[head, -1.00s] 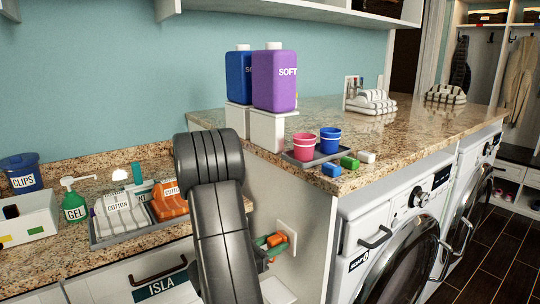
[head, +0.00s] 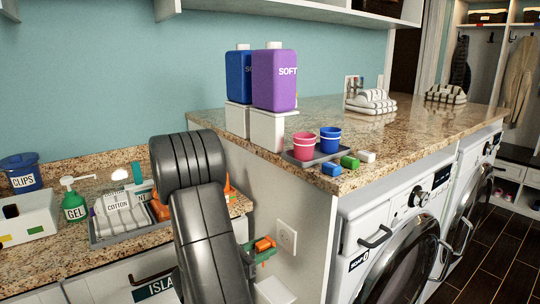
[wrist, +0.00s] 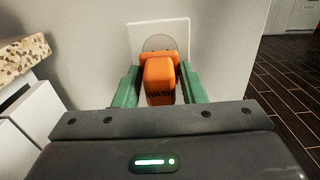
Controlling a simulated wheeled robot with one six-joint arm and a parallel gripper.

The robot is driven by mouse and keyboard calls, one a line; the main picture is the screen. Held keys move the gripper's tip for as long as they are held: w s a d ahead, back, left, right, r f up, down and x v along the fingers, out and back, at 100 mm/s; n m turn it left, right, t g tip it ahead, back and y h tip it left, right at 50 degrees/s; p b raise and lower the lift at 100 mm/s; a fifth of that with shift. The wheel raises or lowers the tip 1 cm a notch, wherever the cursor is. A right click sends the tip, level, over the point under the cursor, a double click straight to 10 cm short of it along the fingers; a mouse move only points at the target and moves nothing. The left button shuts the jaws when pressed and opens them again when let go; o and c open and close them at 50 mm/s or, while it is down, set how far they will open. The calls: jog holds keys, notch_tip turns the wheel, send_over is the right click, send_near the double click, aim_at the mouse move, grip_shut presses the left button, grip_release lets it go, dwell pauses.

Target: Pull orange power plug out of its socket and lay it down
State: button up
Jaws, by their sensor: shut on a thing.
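The orange power plug (head: 264,243) is held between the green fingers of my gripper (head: 258,253) in the head view. My arm hides part of the gripper in the head view.
A white ledge (head: 273,291) is below the gripper. The left counter holds a grey tray (head: 128,237) with cloths and a green GEL bottle (head: 74,206). The higher granite counter (head: 400,140) holds bottles, cups and blocks. White washers (head: 400,240) stand to the right.

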jog(key=shift+s+a, duration=0.45)
jog(key=shift+a, duration=0.15)
jog(key=w+d+f+b, duration=0.1)
jog(key=f+b, duration=0.2)
jog(key=b, duration=0.1)
jog(key=w+d+f+b, duration=0.1)
jog(key=f+b, duration=0.3)
jog(key=w+d+f+b, duration=0.1)
jog(key=d+f+b, duration=0.1)
jog(key=f+b, duration=0.1)
jog(key=shift+d+f+b, duration=0.1)
jog(key=shift+f+b, duration=0.2)
jog(key=shift+b, duration=0.6)
jog(key=shift+f, duration=0.1)
jog(key=shift+f+b, duration=2.25)
jog(key=shift+f, duration=0.5)
jog(key=o, duration=1.8)
